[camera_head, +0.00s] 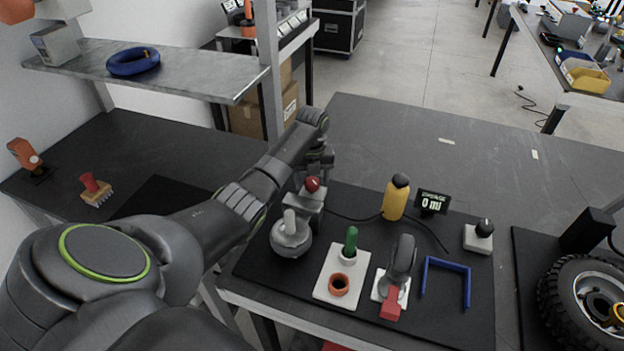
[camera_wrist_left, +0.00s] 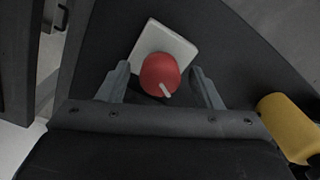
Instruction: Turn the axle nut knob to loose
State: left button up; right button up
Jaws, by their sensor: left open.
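A red round knob (camera_wrist_left: 160,76) with a white pointer stripe sits on a pale square base (camera_wrist_left: 168,45) in the left wrist view. The pointer aims toward the lower right there. The red knob (camera_head: 312,184) also shows in the head view at the back left of the black mat. My left gripper (camera_head: 320,158) reaches over from behind it, close above it. In the left wrist view its open fingers (camera_wrist_left: 160,69) stand on both sides of the knob, with a gap on each side. A black knob on a pale base (camera_head: 484,229) stands at the mat's right. My right gripper is not in view.
A yellow bottle (camera_head: 395,199) and a small display (camera_head: 432,201) stand right of the red knob. A grey round part (camera_head: 290,240), a green-handled tool (camera_head: 350,241) and a blue frame (camera_head: 446,283) lie nearer. A wheel (camera_head: 585,304) is at far right.

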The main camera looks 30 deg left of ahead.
pick_arm(q)
jog(key=c, duration=1)
jog(key=shift+r, duration=0.1)
